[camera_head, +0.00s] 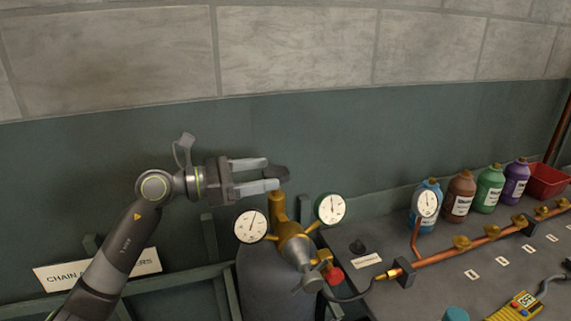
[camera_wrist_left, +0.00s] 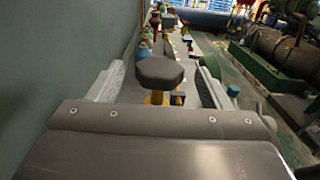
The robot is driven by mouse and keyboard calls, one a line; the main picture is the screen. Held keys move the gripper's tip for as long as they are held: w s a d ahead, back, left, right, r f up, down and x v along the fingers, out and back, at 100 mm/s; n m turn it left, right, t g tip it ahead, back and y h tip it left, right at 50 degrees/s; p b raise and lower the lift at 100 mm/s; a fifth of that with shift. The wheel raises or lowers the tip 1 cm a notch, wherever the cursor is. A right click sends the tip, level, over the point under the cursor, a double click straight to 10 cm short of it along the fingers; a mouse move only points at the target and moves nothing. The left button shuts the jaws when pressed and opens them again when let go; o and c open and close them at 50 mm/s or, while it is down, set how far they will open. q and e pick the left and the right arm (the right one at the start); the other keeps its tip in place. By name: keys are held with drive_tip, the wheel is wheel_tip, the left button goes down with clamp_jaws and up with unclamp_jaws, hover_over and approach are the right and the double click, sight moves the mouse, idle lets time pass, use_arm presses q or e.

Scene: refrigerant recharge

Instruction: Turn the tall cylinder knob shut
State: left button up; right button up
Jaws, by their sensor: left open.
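The dark knob (camera_head: 275,172) sits on top of the brass valve (camera_head: 278,208) of the tall grey cylinder (camera_head: 262,285). My left gripper (camera_head: 268,171) is open, its two fingers reaching in from the left at the height of the knob. In the left wrist view the knob (camera_wrist_left: 160,72) stands between the two spread fingers, with a visible gap on each side. I cannot tell exactly how far the fingertips reach past it. The lower finger hides part of the knob's underside in the head view. My right gripper is not in view.
Two round gauges (camera_head: 251,226) (camera_head: 331,209) flank the brass valve, with a red regulator knob (camera_head: 333,275) below. A copper manifold (camera_head: 470,243) runs along the grey bench at right. Bottles (camera_head: 460,193) and a red bin (camera_head: 547,180) stand behind it. The green wall rises behind the gripper.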

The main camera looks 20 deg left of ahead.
sight(286, 170)
use_arm(q)
drive_tip(key=p+x, duration=0.1)
drive_tip(key=x, duration=0.2)
drive_tip(key=shift+w+d+r, duration=0.15)
drive_tip(key=shift+d, duration=0.15)
drive_tip(key=shift+x, duration=1)
